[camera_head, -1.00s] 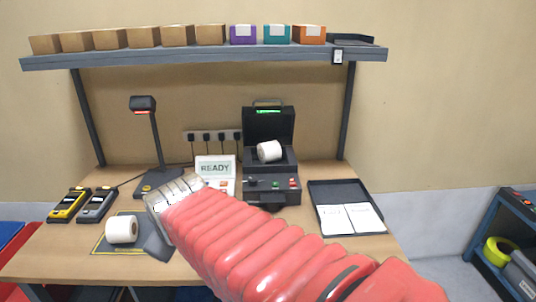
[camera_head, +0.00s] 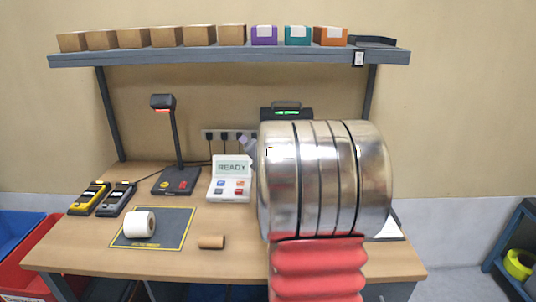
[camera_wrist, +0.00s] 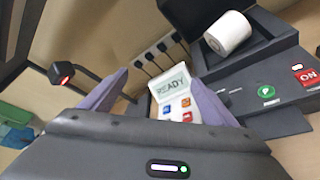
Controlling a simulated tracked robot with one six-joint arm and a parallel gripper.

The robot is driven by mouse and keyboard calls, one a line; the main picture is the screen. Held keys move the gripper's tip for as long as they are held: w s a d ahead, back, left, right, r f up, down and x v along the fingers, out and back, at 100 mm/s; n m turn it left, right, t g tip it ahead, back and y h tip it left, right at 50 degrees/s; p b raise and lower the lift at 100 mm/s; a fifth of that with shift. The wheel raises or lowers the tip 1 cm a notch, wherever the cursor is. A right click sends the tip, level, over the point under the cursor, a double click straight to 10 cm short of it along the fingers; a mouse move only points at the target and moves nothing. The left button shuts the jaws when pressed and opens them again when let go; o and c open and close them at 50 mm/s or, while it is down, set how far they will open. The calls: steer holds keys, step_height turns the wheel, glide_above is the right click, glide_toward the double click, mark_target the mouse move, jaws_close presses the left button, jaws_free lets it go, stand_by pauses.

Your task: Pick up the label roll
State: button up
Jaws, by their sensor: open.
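A white label roll (camera_head: 139,224) lies on its side on the dark mat (camera_head: 172,232) with a yellow border, at the left of the table. A second white roll (camera_wrist: 228,33) sits in the open black printer (camera_wrist: 262,62), at the upper right of the wrist view. In the head view my arm hides that roll and most of the printer. My gripper (camera_wrist: 158,80) is open and empty, its two fingers apart, pointing toward the READY display unit (camera_wrist: 172,97). In the head view my gripper is mostly hidden behind my arm.
A brown cylinder (camera_head: 211,242) lies on the table right of the mat. A scanner stand (camera_head: 175,180) and two handheld devices (camera_head: 102,198) stand behind and left. A shelf (camera_head: 230,56) with several boxes spans above. Red and blue bins (camera_head: 22,270) stand at the left.

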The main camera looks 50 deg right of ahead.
steer(key=s+d+f+n+t, duration=0.1)
steer(key=s+d+f+n, duration=0.1)
steer(key=d, duration=0.3)
steer(key=s+d+f+n+t, duration=0.1)
steer(key=s+d+f+n, duration=0.2)
steer(key=d+n, duration=0.2)
steer(key=s+d+f+n+t, duration=0.1)
steer(key=s+d+f+n, duration=0.2)
steer(key=d, duration=0.3)
steer(key=shift+d+f+n, duration=0.25)
steer(key=shift+f+n, duration=0.05)
steer(key=shift+n, duration=0.3)
steer(key=shift+w, duration=0.1)
steer(key=shift+x, duration=4.25)
steer(key=shift+w+r, duration=0.1)
steer(key=shift+r, duration=0.05)
steer(key=shift+x, duration=2.55)
steer(key=shift+r, duration=0.15)
